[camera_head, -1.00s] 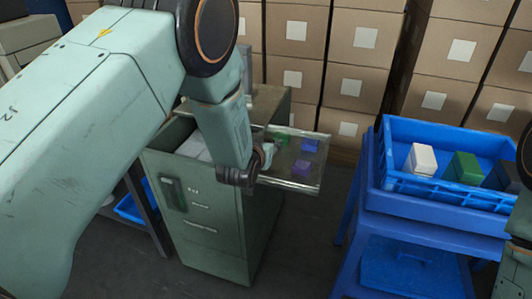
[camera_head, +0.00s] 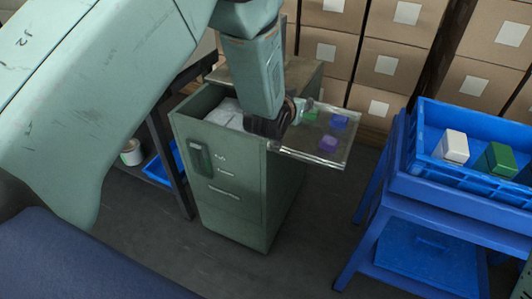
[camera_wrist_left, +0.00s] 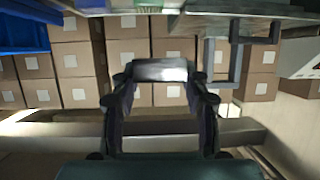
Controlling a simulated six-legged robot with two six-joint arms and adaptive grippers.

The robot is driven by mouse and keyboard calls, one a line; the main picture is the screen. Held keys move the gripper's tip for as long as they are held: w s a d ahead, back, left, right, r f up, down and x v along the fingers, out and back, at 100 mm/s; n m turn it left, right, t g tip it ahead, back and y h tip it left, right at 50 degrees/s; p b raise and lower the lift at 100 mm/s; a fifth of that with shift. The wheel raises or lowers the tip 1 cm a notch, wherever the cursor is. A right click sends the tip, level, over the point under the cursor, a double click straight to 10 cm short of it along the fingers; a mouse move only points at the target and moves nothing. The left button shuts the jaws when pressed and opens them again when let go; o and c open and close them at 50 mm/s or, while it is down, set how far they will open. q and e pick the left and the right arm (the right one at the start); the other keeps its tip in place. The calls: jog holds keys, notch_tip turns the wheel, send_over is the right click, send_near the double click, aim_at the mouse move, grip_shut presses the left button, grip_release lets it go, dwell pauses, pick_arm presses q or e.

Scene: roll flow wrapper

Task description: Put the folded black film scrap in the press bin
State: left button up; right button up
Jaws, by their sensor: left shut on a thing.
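The press bin appears to be the green cabinet (camera_head: 218,195), open at the top with pale crumpled material inside. A clear panel (camera_head: 310,150) sticks out at its upper right. My left gripper (camera_head: 272,126) is at the panel's near left end, above the bin's rim. In the left wrist view my left gripper (camera_wrist_left: 160,88) is shut on a pale grey bar (camera_wrist_left: 160,70), which may be the panel's edge or handle. A dark block at the right picture edge (camera_head: 525,174), in the blue crate, may be the black film scrap; it is cut off. My right gripper is not in view.
The blue crate (camera_head: 430,178) on a blue stand also holds a white block (camera_head: 453,147) and a green block (camera_head: 498,160). Stacked cartons (camera_head: 385,65) stand behind. Purple (camera_head: 328,144) and blue (camera_head: 339,121) pieces show at the clear panel. Floor between bin and stand is clear.

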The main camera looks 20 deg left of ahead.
aim_at(297, 149)
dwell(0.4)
pick_arm(q)
jog(key=shift+s+d+f+m+h, duration=0.2)
jog(key=shift+d+f+m+h, duration=0.1)
jog(key=shift+d+m+h, duration=0.15)
jog(key=s+f+m+h, duration=0.1)
jog(key=s+d+f+m+h, duration=0.1)
jog(key=s+f, duration=0.1)
jog(key=s+f+m+g+h, duration=0.1)
jog(key=h, duration=0.1)
jog(key=shift+s+d+f, duration=0.15)
jog(key=shift+s+d, duration=0.2)
jog(key=shift+s, duration=0.05)
jog(key=s+a+m+g+h, duration=0.2)
jog(key=s+m+g+h, duration=0.4)
jog(key=s, duration=1)
jog(key=shift+m+t, duration=0.6)
jog(key=shift+m, duration=0.05)
jog(key=shift+s+a+r, duration=0.1)
jog(key=shift+s+r, duration=0.4)
jog(key=shift+r, duration=0.25)
jog(key=shift+s+d+r, duration=0.1)
jog(key=shift+s+r, duration=0.4)
jog(key=shift+r, duration=0.25)
jog(key=shift+s+a+r, duration=0.1)
jog(key=shift+s+r, duration=0.4)
jog(key=shift+r, duration=0.25)
